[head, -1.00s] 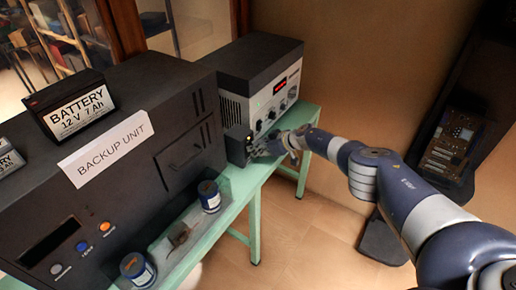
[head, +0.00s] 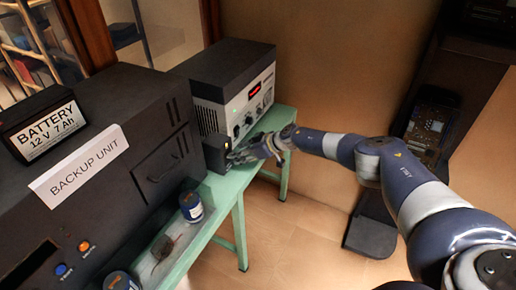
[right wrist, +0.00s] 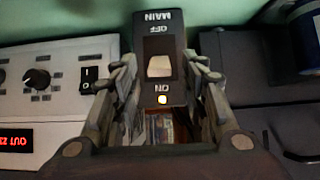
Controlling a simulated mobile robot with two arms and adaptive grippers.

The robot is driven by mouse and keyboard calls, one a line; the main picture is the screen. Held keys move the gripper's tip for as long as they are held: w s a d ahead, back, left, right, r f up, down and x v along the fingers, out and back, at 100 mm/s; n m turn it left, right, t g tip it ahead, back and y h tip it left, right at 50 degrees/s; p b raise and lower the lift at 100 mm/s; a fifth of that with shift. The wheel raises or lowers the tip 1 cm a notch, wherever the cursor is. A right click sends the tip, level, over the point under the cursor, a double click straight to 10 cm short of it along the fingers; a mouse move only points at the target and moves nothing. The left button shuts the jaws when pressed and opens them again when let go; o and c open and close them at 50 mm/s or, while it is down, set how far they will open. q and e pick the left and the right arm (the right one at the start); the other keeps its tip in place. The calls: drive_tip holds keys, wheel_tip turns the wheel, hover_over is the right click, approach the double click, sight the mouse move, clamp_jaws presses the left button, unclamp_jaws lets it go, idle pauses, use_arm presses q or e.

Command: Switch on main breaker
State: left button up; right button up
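The main breaker is a small dark box (head: 217,153) on the green table, between the backup unit and the grey instrument. In the right wrist view its dark face (right wrist: 160,40) appears upside down, marked MAIN, OFF and ON. A pale switch lever (right wrist: 158,66) sits between OFF and ON, nearer the ON side. My left gripper is out of view.
The black backup unit (head: 130,165) with a battery (head: 45,130) on top fills the left. The grey instrument (head: 228,85) with a red display stands behind the breaker. Blue cans, one here (head: 191,207), stand on the green table (head: 222,205). The floor at right is partly clear.

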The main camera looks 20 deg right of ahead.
drive_tip(key=v, duration=0.9)
drive_tip(key=shift+a, duration=0.1)
idle(0.3)
